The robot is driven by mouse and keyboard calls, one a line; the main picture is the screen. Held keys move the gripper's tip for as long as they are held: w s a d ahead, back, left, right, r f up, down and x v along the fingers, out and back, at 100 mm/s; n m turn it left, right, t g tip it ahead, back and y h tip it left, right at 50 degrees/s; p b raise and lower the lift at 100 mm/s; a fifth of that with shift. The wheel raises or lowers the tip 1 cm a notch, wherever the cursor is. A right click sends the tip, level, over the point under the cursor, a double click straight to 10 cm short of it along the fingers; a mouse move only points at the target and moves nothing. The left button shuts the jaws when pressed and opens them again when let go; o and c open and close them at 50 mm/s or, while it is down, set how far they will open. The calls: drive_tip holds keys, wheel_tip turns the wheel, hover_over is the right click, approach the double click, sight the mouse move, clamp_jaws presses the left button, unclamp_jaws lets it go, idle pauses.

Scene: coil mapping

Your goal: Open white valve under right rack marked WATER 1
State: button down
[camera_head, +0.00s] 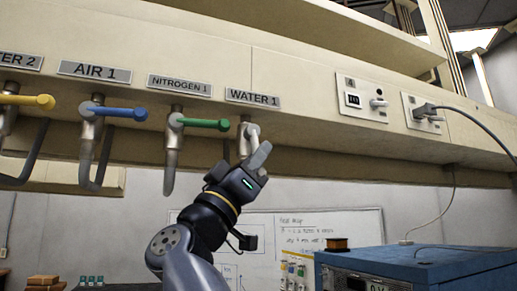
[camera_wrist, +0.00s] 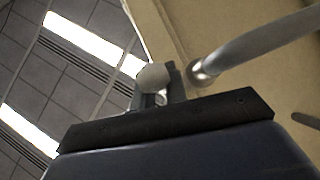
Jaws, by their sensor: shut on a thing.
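The WATER 1 label (camera_head: 252,97) is on the rack's front. The white valve (camera_head: 252,131) is below it, with a metal body and a white handle. My gripper (camera_head: 257,153) reaches up from below and is shut on the white handle; its fingers hide the lower part. The handle seems to point down toward the camera, unlike its neighbours, which point right. In the wrist view, the handle's pale rounded end (camera_wrist: 153,77) shows at the fingers, with a grey metal pipe (camera_wrist: 258,46) beside it.
Green (camera_head: 203,123), blue (camera_head: 119,112) and yellow (camera_head: 29,100) valve handles with hanging hoses line the rack to the left. Sockets with a plugged cable (camera_head: 425,110) are to the right. A blue box-shaped unit (camera_head: 415,265) stands lower right.

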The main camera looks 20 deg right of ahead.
idle(0.3)
drive_tip(key=c, duration=1.4)
unclamp_jaws()
drive_tip(key=shift+c, duration=0.2)
